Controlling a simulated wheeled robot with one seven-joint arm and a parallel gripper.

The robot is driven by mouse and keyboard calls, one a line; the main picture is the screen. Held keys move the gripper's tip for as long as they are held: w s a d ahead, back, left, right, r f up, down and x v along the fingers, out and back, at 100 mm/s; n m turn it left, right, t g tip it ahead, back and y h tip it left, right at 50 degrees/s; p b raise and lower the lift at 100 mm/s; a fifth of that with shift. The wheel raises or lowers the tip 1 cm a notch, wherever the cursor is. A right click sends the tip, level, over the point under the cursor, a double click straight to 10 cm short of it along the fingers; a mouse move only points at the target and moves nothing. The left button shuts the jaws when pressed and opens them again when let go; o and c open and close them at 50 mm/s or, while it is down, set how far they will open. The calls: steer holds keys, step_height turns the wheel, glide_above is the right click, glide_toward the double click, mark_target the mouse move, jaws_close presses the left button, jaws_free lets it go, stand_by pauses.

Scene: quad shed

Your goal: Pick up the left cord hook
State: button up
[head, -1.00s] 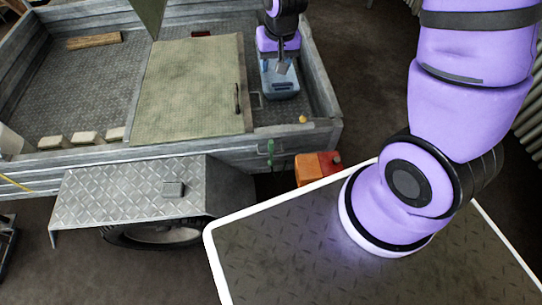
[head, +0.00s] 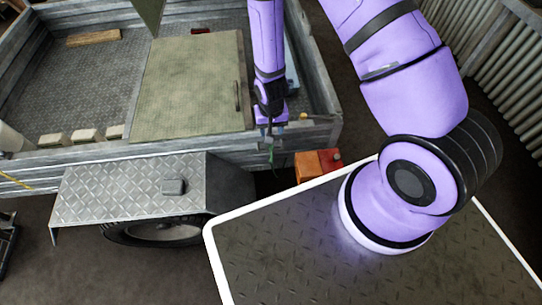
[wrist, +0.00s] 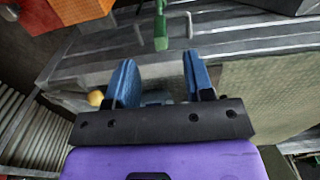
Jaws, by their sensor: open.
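A small green hook-like piece (head: 271,157) hangs on the outer side of the trailer wall. It also shows in the wrist view (wrist: 160,28), top centre, ahead of the gap between my fingers. Thin grey metal pieces stand on either side of it there. I cannot tell for sure which piece is the left cord hook. My gripper (wrist: 160,75) is open, its two blue fingers apart with nothing held between them. In the head view my gripper (head: 269,133) is above the trailer's near wall, just over the green piece, and partly covers the wall there.
The trailer wall (head: 215,147) runs below my gripper. A green-topped board (head: 190,85) lies left of my arm. A bluish container (head: 292,75) is mostly hidden behind my arm. An orange-and-red box (head: 312,165) stands right of the green piece. A fender (head: 130,190) is lower left.

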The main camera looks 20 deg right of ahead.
glide_above(271, 151)
step_height(271, 151, down, 4)
steer(key=shift+w+d+f, duration=0.15)
steer(key=f, duration=0.2)
steer(key=w+f, duration=0.1)
steer(key=f, duration=0.1)
steer(key=shift+d+f, duration=0.1)
steer(key=shift+f, duration=0.55)
steer(key=shift+c, duration=0.2)
jaws_close()
